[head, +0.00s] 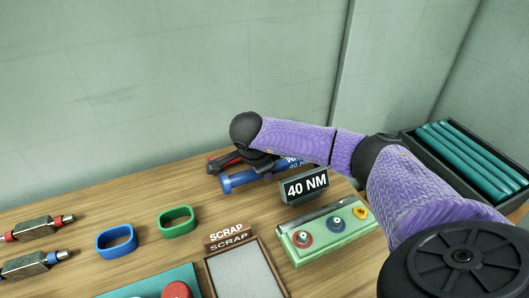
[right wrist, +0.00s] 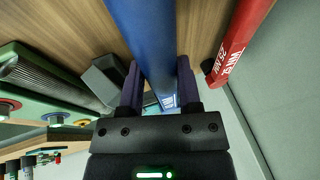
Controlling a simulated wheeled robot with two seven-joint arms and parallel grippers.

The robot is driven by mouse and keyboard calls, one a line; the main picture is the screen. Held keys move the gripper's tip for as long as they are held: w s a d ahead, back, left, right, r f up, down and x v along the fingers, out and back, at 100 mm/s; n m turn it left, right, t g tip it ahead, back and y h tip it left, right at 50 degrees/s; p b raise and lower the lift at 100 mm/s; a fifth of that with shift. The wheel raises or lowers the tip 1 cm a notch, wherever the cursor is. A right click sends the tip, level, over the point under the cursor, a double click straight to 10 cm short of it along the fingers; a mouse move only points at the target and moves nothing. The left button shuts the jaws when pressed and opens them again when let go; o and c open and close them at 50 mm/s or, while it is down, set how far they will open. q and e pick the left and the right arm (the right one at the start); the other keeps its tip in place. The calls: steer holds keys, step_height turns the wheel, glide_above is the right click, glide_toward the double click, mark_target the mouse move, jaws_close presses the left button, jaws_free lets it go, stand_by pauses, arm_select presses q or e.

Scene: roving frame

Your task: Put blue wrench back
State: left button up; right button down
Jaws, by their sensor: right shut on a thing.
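The blue wrench (head: 238,181) is at the back of the wooden bench, behind the 40 NM sign (head: 305,187). Its blue shaft also fills the top middle of the right wrist view (right wrist: 148,35). My right gripper (head: 262,166) is shut on the blue wrench, with one finger on each side of the shaft in the right wrist view (right wrist: 158,82). Whether the wrench touches the bench or is slightly above it I cannot tell. A red wrench (head: 222,162) lies just behind it, apart from my fingers in the right wrist view (right wrist: 241,40). My left gripper is not in view.
A green panel (head: 330,248) with red, blue and yellow round parts stands before the sign. A SCRAP tray (head: 208,272), blue ring (head: 117,242) and green ring (head: 177,222) are further left. A dark crate (head: 412,139) of teal bars stands right. The wall is close behind.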

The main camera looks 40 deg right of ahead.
steer(key=shift+f+b, duration=0.7)
steer(key=shift+f, duration=0.3)
steer(key=shift+c, duration=1)
jaws_free()
step_height(320, 180, up, 8)
steer(key=p, duration=0.6)
steer(key=shift+r+p, duration=0.15)
steer(key=shift+p, duration=0.15)
